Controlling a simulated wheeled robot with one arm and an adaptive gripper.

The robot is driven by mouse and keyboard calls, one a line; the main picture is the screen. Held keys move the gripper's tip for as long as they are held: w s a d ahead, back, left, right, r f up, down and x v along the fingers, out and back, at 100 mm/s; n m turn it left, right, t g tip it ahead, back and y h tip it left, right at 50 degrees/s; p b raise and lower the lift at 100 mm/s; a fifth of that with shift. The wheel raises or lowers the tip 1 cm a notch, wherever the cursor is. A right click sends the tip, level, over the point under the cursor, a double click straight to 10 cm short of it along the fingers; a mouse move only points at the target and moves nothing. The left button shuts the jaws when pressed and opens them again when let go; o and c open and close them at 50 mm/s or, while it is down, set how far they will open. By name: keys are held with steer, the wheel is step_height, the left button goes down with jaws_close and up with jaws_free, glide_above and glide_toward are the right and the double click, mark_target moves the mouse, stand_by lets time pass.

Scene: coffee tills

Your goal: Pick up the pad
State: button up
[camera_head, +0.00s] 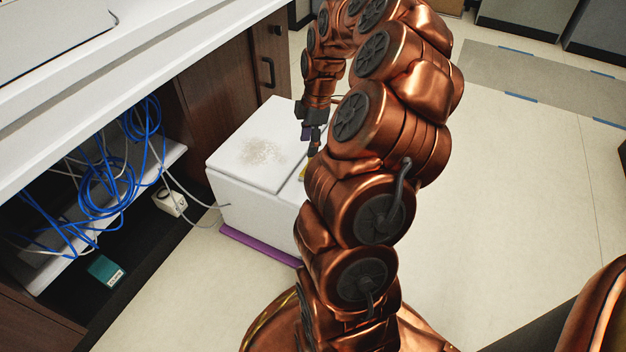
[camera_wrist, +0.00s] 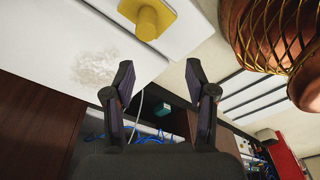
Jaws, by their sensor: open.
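A yellow pad with a round knob-like handle (camera_wrist: 150,20) lies on a white surface at the top of the wrist view. In the head view only a sliver of yellow (camera_head: 302,173) shows beside my arm; the arm hides the rest. My gripper (camera_head: 311,140) is over the white box (camera_head: 240,163), near its far right side. In the wrist view my gripper (camera_wrist: 160,72) is open, with nothing between its fingers. The pad is beyond the fingertips and apart from them.
A pale speckled patch (camera_head: 262,151) marks the white box top. A purple strip (camera_head: 258,244) runs along its base. A wooden cabinet (camera_head: 270,60) and white counter (camera_head: 130,60) stand left, with blue cables (camera_head: 105,190) below. Open floor (camera_head: 520,200) lies right.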

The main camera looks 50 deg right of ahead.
steer(key=d+f, duration=0.1)
steer(key=d+f+b, duration=0.1)
steer(key=f, duration=0.1)
steer(key=shift+s+d, duration=0.35)
steer(key=shift+d, duration=0.05)
steer(key=shift+w+a+f+b, duration=0.25)
steer(key=shift+f+b, duration=0.35)
steer(key=shift+f, duration=0.55)
steer(key=shift+w+a+f+b, duration=0.25)
steer(key=shift+f+b, duration=0.35)
steer(key=shift+f, duration=0.5)
steer(key=shift+w+a+f+b, duration=0.25)
steer(key=shift+f+b, duration=0.35)
steer(key=shift+f, duration=0.55)
steer(key=shift+c, duration=0.4)
jaws_close()
